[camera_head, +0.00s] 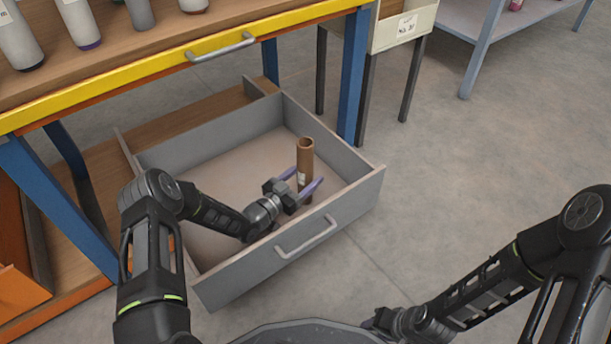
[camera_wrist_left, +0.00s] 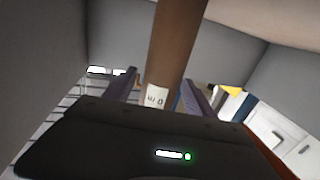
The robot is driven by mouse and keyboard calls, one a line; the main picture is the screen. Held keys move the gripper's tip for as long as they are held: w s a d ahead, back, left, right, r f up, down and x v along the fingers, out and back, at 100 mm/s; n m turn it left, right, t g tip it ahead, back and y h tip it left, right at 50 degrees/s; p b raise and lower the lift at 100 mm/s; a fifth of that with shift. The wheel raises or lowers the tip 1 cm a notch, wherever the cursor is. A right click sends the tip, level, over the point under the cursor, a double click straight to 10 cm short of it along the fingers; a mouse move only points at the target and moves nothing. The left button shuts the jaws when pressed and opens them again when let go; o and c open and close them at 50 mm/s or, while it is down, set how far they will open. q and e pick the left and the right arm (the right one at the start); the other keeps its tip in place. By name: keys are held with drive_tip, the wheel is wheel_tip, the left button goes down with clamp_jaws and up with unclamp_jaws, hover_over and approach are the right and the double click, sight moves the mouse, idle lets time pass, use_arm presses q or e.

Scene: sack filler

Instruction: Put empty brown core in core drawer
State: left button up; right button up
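The brown core (camera_head: 305,160) is an open-topped tube standing upright inside the pulled-out grey drawer (camera_head: 345,222), near its right front corner. It appears to rest on the drawer floor.
An orange bin (camera_head: 18,290) is at the lower left. A cream box (camera_head: 405,25) stands beyond the bench. The floor right of the drawer is clear.

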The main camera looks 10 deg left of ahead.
sight(300, 180)
use_arm(q)
drive_tip(key=shift+r, duration=0.1)
drive_tip(key=shift+s+a+r, duration=0.1)
drive_tip(key=shift+s, duration=0.05)
drive_tip(key=p+v, duration=0.3)
drive_tip(key=v, duration=0.3)
drive_tip(key=shift+s+a, duration=0.3)
drive_tip(key=shift+s, duration=0.2)
